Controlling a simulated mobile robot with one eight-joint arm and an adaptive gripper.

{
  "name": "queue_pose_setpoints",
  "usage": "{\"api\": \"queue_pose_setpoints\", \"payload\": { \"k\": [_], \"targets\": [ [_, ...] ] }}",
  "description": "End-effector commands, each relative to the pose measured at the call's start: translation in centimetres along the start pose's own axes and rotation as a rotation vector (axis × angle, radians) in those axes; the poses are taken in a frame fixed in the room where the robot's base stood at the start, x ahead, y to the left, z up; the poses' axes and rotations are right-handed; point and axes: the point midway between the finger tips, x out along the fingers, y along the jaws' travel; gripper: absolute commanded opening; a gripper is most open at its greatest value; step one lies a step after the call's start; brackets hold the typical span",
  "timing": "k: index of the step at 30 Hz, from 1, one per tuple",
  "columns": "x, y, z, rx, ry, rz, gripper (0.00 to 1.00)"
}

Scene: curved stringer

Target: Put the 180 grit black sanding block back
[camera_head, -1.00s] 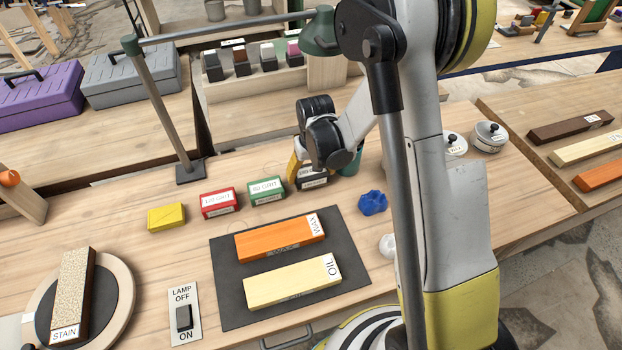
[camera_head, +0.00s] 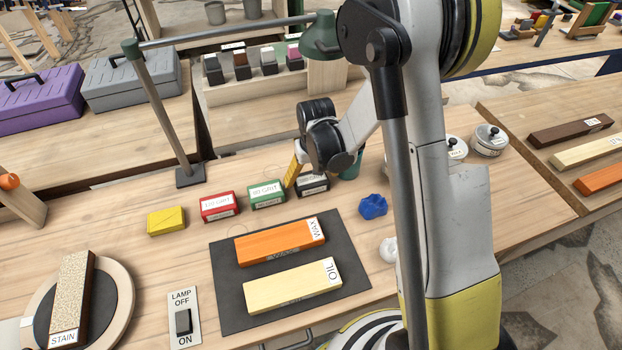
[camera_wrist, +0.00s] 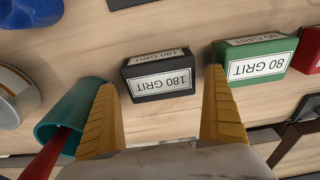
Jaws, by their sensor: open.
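The black 180 grit sanding block (camera_wrist: 158,76) stands on the wooden bench in the wrist view, its labels upside down there. In the head view the black block (camera_head: 313,184) is at the right end of the row of blocks, partly hidden by my arm. My gripper (camera_wrist: 165,115) is open, with its yellow fingers spread on either side of the block and a little short of it in the wrist view. Nothing is held between them. The green 80 grit block (camera_wrist: 256,57) stands close beside the right finger.
A teal cup (camera_wrist: 75,118) is against the left finger in the wrist view. The red block (camera_head: 219,206) and yellow block (camera_head: 166,220) continue the row. A blue lump (camera_head: 373,206) and a dark mat (camera_head: 232,310) with two wood bars lie nearer the front.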

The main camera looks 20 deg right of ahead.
Motion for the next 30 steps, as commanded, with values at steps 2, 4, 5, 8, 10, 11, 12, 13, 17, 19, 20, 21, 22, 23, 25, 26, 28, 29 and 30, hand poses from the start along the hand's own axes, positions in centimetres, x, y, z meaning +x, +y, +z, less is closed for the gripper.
{"api": "queue_pose_setpoints", "payload": {
  "k": [2, 4, 5, 8, 10, 11, 12, 13, 17, 19, 20, 21, 22, 23, 25, 26, 28, 29, 30],
  "targets": [
    [-2.3, 0.0, 0.0, 0.000, 0.000, 0.000, 1.00],
    [-4.0, 0.0, 0.0, 0.000, 0.000, 0.000, 1.00],
    [-4.7, 0.0, 0.0, 0.000, 0.000, 0.000, 1.00],
    [-6.8, 0.0, 0.0, 0.000, 0.000, 0.000, 1.00],
    [-8.0, 0.0, 0.0, 0.000, 0.000, 0.000, 1.00],
    [-8.4, 0.0, 0.0, 0.000, 0.000, 0.000, 1.00],
    [-8.9, 0.0, 0.0, 0.000, 0.000, 0.000, 1.00],
    [-9.2, 0.0, 0.0, 0.000, 0.000, 0.000, 1.00],
    [-10.4, 0.0, 0.1, 0.000, 0.004, 0.000, 1.00],
    [-11.6, 0.0, 0.3, 0.000, 0.017, 0.000, 1.00],
    [-12.2, 0.0, 0.5, 0.000, 0.026, 0.000, 1.00],
    [-13.4, 0.0, 0.8, 0.000, 0.042, 0.000, 1.00],
    [-14.3, 0.0, 1.1, 0.000, 0.055, 0.000, 1.00],
    [-15.4, 0.0, 1.4, 0.000, 0.071, 0.000, 1.00],
    [-18.1, 0.0, 2.4, 0.000, 0.111, 0.000, 1.00],
    [-19.1, 0.0, 2.9, 0.000, 0.130, 0.000, 1.00],
    [-21.5, 0.0, 4.2, 0.001, 0.173, 0.000, 1.00],
    [-22.4, 0.0, 4.8, 0.001, 0.191, 0.000, 1.00],
    [-23.6, 0.0, 5.6, 0.001, 0.215, -0.001, 1.00]
  ]
}}
